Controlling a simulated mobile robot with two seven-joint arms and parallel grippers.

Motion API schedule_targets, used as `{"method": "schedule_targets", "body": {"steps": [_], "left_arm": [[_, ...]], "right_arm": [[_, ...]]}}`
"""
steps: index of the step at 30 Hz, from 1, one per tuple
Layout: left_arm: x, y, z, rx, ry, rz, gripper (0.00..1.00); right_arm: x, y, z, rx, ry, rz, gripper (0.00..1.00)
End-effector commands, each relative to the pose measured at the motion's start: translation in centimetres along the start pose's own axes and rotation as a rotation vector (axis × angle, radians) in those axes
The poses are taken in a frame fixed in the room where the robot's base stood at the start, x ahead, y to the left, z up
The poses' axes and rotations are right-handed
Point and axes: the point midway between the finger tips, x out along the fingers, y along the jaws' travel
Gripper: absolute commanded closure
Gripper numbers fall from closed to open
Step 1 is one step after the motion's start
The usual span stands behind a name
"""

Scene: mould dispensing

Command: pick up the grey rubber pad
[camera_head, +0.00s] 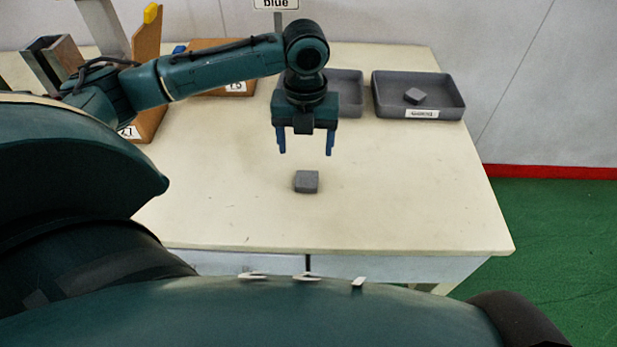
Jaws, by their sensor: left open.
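The grey rubber pad (306,182) is a small block lying flat on the cream table, near the middle of its bare part. My left gripper (306,152) is above the pad, pointing down, with its blue fingers apart and nothing between them. There is a gap between the fingertips and the pad in the picture. My right gripper is not in view.
A grey tray (437,113) at the back right holds another small grey block (414,96). A second grey tray (349,94) stands partly behind my gripper. Brown holders (148,60) stand at the back left. The table's (400,190) front and right are clear.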

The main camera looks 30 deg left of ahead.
Motion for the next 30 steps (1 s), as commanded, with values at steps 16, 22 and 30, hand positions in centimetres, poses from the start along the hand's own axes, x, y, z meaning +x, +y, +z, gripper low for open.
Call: {"method": "schedule_targets", "body": {"steps": [16, 22, 30], "left_arm": [[7.1, -0.1, -0.2, -0.003, 0.001, -0.001, 0.31], [9.7, -0.1, -0.3, -0.002, -0.001, -0.003, 0.31], [10.1, -0.1, -0.3, -0.001, -0.002, -0.003, 0.31]], "right_arm": [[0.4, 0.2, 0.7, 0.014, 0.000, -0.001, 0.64], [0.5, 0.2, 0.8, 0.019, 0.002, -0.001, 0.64], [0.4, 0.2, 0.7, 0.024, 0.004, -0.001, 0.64]]}}
